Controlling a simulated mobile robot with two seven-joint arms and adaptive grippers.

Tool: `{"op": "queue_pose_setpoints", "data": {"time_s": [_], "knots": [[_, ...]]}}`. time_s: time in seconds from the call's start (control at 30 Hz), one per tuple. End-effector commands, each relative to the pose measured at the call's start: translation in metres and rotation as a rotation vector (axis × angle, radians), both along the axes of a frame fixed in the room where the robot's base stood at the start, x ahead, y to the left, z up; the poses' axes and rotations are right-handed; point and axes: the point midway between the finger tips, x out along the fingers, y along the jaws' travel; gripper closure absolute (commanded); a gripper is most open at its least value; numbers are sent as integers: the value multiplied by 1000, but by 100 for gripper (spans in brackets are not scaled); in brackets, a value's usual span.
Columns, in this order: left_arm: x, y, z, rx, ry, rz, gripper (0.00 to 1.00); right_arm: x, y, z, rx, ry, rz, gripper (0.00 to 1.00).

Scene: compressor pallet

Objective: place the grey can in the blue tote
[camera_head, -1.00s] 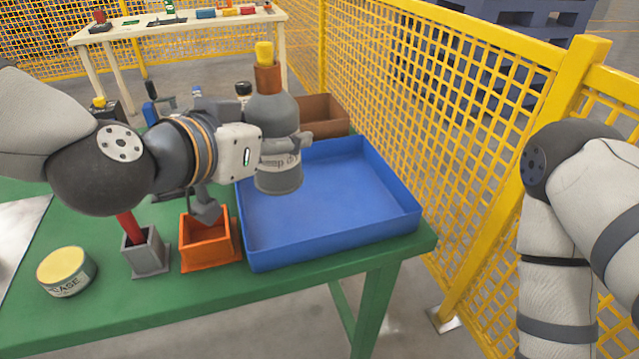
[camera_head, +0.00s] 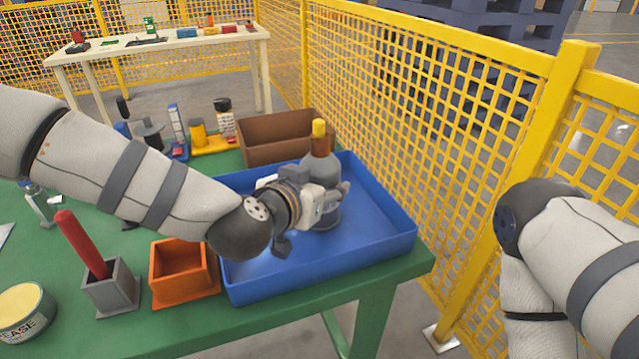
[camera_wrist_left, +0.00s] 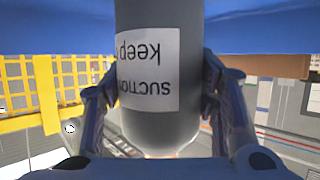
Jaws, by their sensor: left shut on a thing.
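The grey can (camera_head: 322,170) has a brown neck and a yellow cap, and stands upright inside the walls of the blue tote (camera_head: 375,252). My left gripper (camera_head: 332,203) is shut around its body from the left side. In the left wrist view the can (camera_wrist_left: 190,95) fills the middle between both fingers, its "SUCTION keep" label upside down. The tote's blue shows across the top of that view. I cannot tell whether the can's base touches the tote floor. My right arm shows at the right, but its gripper is out of frame.
An orange open box (camera_head: 181,270), a grey holder (camera_head: 112,290) with a red rod and a yellow-topped tin (camera_head: 22,310) stand left of the tote. A brown bin (camera_head: 275,135) stands behind it. Yellow mesh fence (camera_head: 440,110) runs along the right. The tote's right side is free.

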Motion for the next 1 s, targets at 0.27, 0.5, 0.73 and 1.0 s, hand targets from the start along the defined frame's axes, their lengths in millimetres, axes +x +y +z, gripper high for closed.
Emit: {"op": "queue_pose_setpoints", "data": {"time_s": [0.27, 0.5, 0.73, 1.0], "knots": [[1, 0, 1, -1, -8, 1, 91, 0, 0, 0, 0, 0, 0, 63], [1, 1, -2, -1, -5, 1, 26, 0, 0, 0, 0, 1, 0, 63], [0, 0, -2, -1, -5, 1, 26, 0, 0, 0, 0, 1, 0, 63], [-29, 15, 21, 1, -14, -2, 26, 12, 0, 11, 0, -41, 0, 63]]}}
